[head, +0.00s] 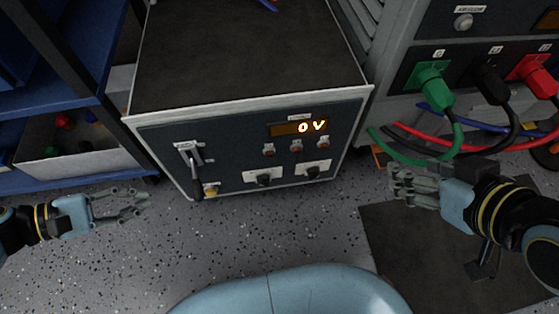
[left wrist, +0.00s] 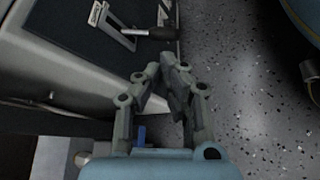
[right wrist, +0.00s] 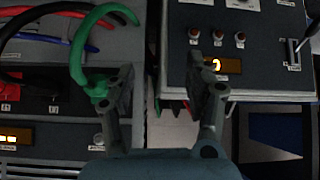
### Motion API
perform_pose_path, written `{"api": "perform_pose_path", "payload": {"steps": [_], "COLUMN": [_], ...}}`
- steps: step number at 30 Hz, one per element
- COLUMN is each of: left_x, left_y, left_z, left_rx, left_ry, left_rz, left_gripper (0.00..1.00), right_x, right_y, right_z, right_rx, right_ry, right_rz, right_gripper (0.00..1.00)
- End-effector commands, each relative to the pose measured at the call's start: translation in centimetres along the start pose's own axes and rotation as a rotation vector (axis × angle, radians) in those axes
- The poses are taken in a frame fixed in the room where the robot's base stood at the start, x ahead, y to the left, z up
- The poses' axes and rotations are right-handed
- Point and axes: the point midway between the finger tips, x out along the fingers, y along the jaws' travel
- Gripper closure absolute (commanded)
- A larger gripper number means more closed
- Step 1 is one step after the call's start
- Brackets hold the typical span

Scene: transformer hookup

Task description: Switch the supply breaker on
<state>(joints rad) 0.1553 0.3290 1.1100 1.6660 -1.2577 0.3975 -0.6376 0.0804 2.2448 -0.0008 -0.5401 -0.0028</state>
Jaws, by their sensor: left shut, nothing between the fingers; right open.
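The supply cabinet (head: 250,40) stands in the middle of the head view, and its display (head: 297,127) reads 0 V. Its breaker lever (head: 196,178) is at the left of the front panel, with the black handle hanging down. The lever (left wrist: 150,33) also shows in the left wrist view, beyond my fingertips and apart from them. My left gripper (head: 135,203) is shut and empty, left of the lever and low over the floor. My right gripper (head: 400,185) is open and empty, right of the cabinet. The right wrist view also shows the lever (right wrist: 302,45) at its right edge.
A second cabinet at right has a green plug (head: 431,85), a black plug (head: 490,82) and a red plug (head: 536,75), with cables trailing below. Blue shelving (head: 60,98) stands at left. A dark mat (head: 400,245) lies at right. Floor before the cabinet is clear.

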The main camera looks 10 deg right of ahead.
Motion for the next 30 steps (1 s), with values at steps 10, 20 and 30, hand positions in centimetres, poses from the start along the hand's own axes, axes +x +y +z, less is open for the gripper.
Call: {"api": "perform_pose_path", "payload": {"steps": [10,20,30], "left_x": [0.7,1.0,5.8], "left_y": [0.0,0.0,-0.3], "left_z": [-3.0,-3.0,-3.2], "left_rx": [0.019,0.019,0.017], "left_ry": [0.014,0.014,0.012], "left_rz": [-0.005,-0.004,-0.005], "left_gripper": [1.00,1.00,1.00], "right_x": [0.9,1.0,1.8], "right_y": [-0.4,-0.4,-0.8], "right_z": [4.4,4.5,6.5], "right_rx": [0.001,0.000,-0.006], "right_ry": [-0.066,-0.056,0.114], "right_rz": [-0.006,-0.006,-0.003], "right_gripper": [0.46,0.46,0.46]}}
